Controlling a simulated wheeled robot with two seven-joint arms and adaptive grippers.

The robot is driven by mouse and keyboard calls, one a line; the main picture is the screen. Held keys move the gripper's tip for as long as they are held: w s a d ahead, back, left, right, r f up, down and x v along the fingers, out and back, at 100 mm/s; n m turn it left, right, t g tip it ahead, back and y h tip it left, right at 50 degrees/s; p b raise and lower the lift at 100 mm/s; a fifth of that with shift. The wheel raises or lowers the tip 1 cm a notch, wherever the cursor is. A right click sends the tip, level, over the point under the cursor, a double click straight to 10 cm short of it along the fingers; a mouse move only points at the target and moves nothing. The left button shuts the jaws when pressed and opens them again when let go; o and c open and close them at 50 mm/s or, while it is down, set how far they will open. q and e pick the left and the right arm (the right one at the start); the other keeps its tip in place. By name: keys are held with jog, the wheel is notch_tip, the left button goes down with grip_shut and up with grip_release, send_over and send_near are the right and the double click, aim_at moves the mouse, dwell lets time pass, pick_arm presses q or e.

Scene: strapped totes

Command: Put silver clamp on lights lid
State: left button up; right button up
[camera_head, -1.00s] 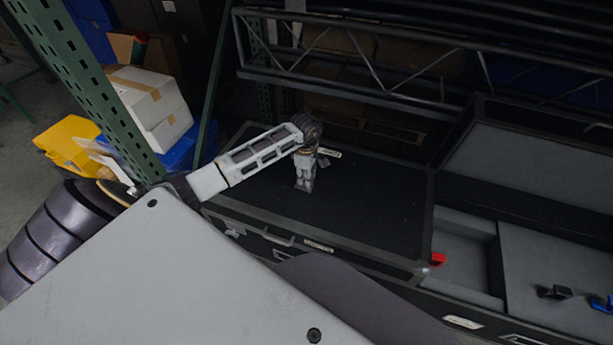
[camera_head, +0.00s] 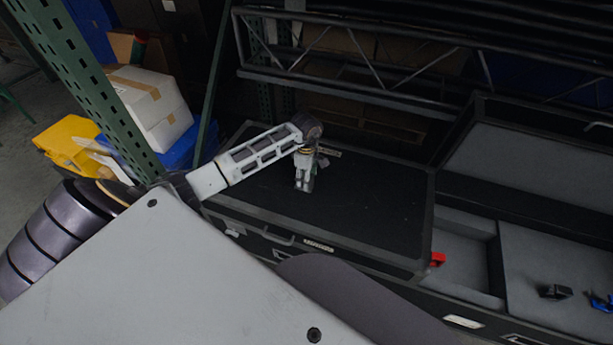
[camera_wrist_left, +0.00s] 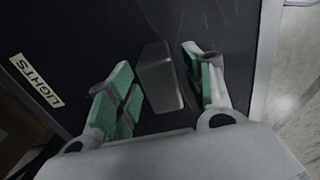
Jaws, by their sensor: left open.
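The lights lid (camera_head: 375,200) is a dark, flat case top, and it fills most of the left wrist view (camera_wrist_left: 70,25), where its white LIGHTS label (camera_wrist_left: 36,80) shows. My left gripper (camera_head: 303,188) points down over the left part of this lid. In the left wrist view my left gripper (camera_wrist_left: 165,95) is open, with green pads on both sides of a grey, block-shaped object (camera_wrist_left: 160,75). This object looks like the silver clamp and appears to be on the lid, with gaps to the pads. I cannot make it out in the head view.
An open case (camera_head: 465,250) with grey compartments stands at the right, with a red clamp (camera_head: 437,259) on its edge, a black clamp (camera_head: 556,292) and a blue clamp (camera_head: 602,303). A green post (camera_head: 95,95) rises at the left. The lid's right half is clear.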

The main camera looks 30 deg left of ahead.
pick_arm(q)
jog(key=shift+r, duration=0.1)
pick_arm(e)
jog(key=shift+s+a, duration=0.1)
jog(key=shift+a, duration=0.05)
pick_arm(q)
jog(key=shift+r, duration=0.15)
notch_tip(320, 180, up, 4)
jog(key=shift+f, duration=0.25)
notch_tip(320, 180, up, 8)
jog(key=p, duration=0.1)
jog(key=shift+r, duration=0.2)
pick_arm(e)
jog(key=shift+s+d+f, duration=0.25)
jog(key=shift+s+d, duration=0.1)
jog(key=shift+s, duration=0.15)
jog(key=shift+s+d+f, duration=0.25)
jog(key=shift+s+d, duration=0.05)
jog(key=shift+s, duration=0.2)
jog(key=shift+s+a, duration=0.1)
jog(key=shift+a, duration=0.05)
